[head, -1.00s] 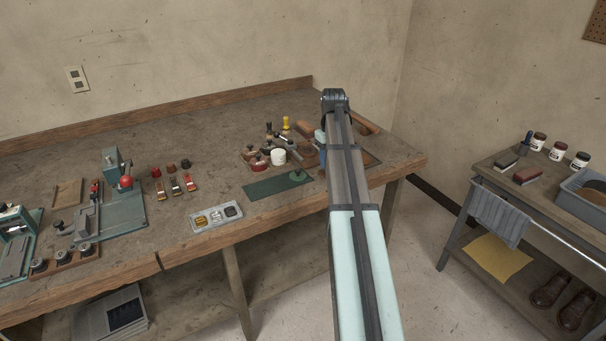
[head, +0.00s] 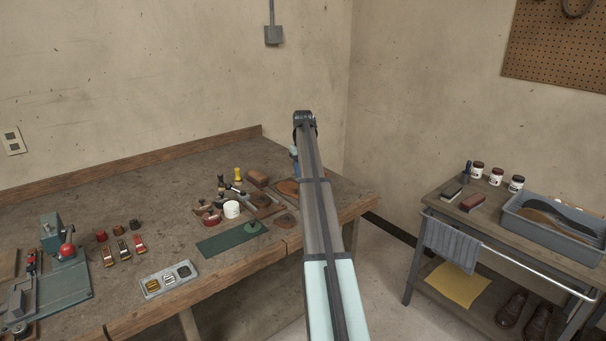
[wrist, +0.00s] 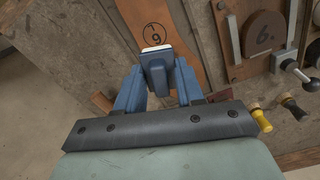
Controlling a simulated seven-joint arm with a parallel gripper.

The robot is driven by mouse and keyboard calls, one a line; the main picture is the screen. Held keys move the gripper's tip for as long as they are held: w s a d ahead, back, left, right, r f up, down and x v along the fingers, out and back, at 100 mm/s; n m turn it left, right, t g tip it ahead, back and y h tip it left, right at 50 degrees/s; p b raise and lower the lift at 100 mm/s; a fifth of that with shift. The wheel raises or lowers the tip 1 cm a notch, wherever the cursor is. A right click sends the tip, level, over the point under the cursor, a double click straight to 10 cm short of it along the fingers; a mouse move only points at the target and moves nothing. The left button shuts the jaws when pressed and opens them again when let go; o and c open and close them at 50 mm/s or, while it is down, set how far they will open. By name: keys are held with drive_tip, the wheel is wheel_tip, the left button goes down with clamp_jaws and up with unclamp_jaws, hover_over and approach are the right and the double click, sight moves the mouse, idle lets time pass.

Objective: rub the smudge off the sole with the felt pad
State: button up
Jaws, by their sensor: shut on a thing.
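In the wrist view my gripper (wrist: 158,76) is shut on the felt pad (wrist: 156,48), a blue block with a white face edge. The sole (wrist: 166,17) is an orange-brown piece with a circled 9 drawn on it. The pad is over or just at the sole's near part; whether they touch I cannot tell. No smudge shows clearly; the pad and fingers hide part of the sole.
In the head view a green mat (head: 225,240) and white jar (head: 232,209) stand left; a side cart (head: 432,205) stands right.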

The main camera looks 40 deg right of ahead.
sight(289, 187)
drive_tip(key=shift+f, duration=3.2)
drive_tip(key=shift+w+f, duration=0.75)
drive_tip(key=shift+f, duration=0.1)
drive_tip(key=shift+c, duration=0.4)
drive_tip(key=shift+w, duration=3.75)
drive_tip(key=s, duration=0.9)
drive_tip(key=shift+a, duration=0.2)
drive_tip(key=shift+w+d, duration=0.15)
drive_tip(key=shift+w, duration=4.2)
drive_tip(key=shift+s, duration=4.15)
drive_tip(key=r, duration=0.3)
drive_tip(key=shift+s+r, duration=0.15)
drive_tip(key=shift+s, duration=0.1)
drive_tip(key=shift+r, duration=2.5)
